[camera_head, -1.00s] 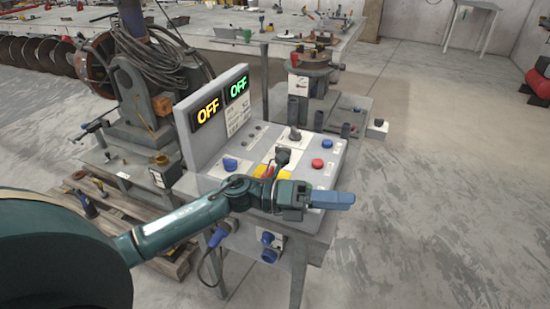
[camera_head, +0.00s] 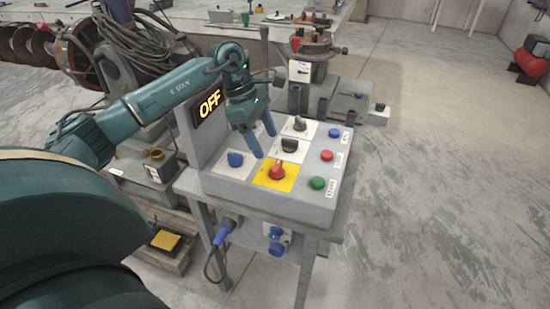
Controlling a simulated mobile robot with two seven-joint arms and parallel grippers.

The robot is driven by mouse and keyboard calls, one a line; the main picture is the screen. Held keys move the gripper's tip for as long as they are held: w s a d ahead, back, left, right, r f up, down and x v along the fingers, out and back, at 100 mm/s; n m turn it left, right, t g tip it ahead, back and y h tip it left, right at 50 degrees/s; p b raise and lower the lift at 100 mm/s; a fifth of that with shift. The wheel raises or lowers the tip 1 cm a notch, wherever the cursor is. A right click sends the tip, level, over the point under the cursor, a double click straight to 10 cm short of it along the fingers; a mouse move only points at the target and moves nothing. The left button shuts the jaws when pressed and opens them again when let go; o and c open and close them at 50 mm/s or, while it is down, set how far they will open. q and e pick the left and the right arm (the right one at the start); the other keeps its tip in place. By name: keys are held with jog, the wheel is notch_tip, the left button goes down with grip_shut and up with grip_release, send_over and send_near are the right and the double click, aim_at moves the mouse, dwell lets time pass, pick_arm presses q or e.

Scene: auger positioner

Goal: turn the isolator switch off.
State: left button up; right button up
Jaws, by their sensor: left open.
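The isolator switch (camera_head: 277,172) is a red rotary knob on a yellow plate, at the front of the grey control box (camera_head: 305,207). My left gripper (camera_head: 265,143) hangs over the box with its two blue fingers pointing down and spread apart. It is empty. Its fingertips appear just behind and slightly left of the red knob, apart from it. My right gripper is not in view.
The box also bears black knobs (camera_head: 289,145), a blue knob (camera_head: 235,159), and blue (camera_head: 334,132), red (camera_head: 327,155) and green (camera_head: 317,183) push buttons. Blue sockets (camera_head: 275,249) sit below on the stand.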

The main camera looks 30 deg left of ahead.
aim_at(276, 165)
pick_arm(q)
jog(key=p+x, duration=0.1)
jog(key=x, duration=0.6)
jog(key=shift+d+f, duration=0.2)
jog(key=shift+c, duration=0.4)
jog(key=c, duration=0.9)
